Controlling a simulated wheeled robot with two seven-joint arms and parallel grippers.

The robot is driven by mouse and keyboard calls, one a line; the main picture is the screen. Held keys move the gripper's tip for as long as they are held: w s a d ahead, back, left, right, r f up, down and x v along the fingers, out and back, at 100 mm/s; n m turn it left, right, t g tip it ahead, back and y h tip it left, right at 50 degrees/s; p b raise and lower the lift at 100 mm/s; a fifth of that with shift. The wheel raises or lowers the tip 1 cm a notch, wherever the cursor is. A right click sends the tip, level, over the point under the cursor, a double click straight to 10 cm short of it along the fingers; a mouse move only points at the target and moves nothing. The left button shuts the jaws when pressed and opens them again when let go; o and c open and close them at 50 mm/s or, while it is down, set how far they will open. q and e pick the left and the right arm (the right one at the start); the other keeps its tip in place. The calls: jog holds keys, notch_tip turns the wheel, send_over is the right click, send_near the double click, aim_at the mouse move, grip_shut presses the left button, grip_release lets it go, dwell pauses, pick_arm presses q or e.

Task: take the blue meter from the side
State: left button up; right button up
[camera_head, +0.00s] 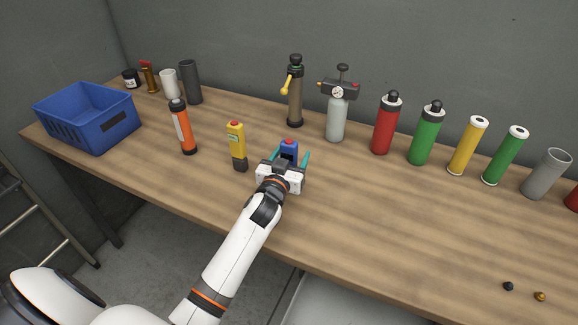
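The fingers look spread wider than the meter, with a small gap on each side. The lower part of the meter is hidden behind the gripper body. My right gripper is not in view.
A yellow meter (236,146) stands just left of the gripper, and an orange flashlight (184,130) further left. A blue crate (88,119) is at the far left. A grey cylinder with gauge (337,119) and a red bottle (384,127) stand behind right. The front right table is mostly clear.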

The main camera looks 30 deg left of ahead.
pick_arm(q)
jog(key=c, duration=1.1)
jog(key=shift+r, duration=0.1)
